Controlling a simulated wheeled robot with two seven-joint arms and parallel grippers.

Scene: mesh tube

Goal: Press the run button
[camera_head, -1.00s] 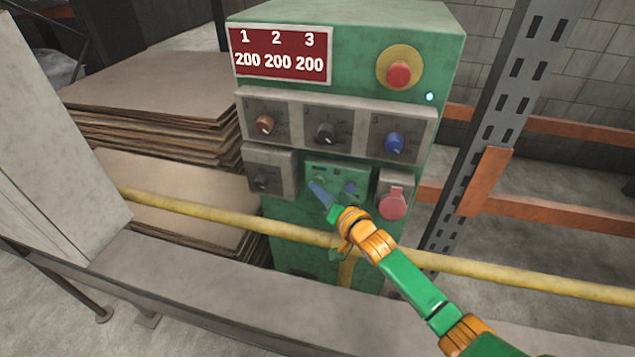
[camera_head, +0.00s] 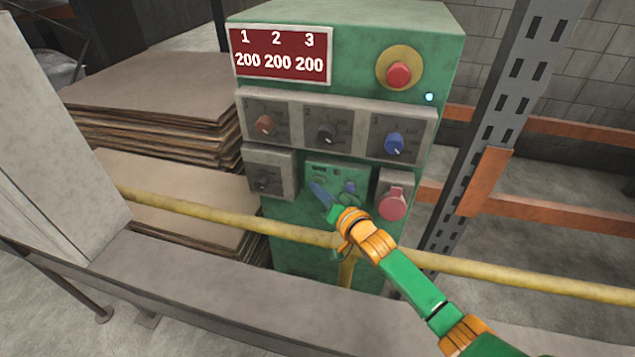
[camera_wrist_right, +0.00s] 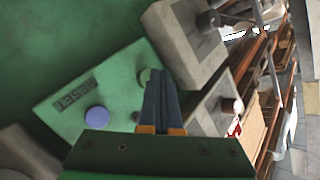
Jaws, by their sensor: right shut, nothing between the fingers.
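The green machine panel (camera_head: 337,173) has a small green button plate, where a blue button (camera_head: 350,187) shows on the right. The wrist view shows this blue button (camera_wrist_right: 97,118) beside a RESET label (camera_wrist_right: 75,95). A green round button (camera_wrist_right: 144,76) shows there right beside my fingertips; its own label is not readable. My right gripper (camera_head: 314,186) is shut and empty, its blue fingers pointing at the left part of the plate. In the wrist view the fingertips (camera_wrist_right: 162,73) partly cover the area by the green button; I cannot tell whether they touch it. My left gripper is not in view.
A yellow rail (camera_head: 230,218) runs across in front of the machine, below my right gripper. A red display (camera_head: 280,53) reads 200 three times. Three knobs sit above the plate, a red button (camera_head: 392,204) to its right. Stacked sheets (camera_head: 155,95) stand left.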

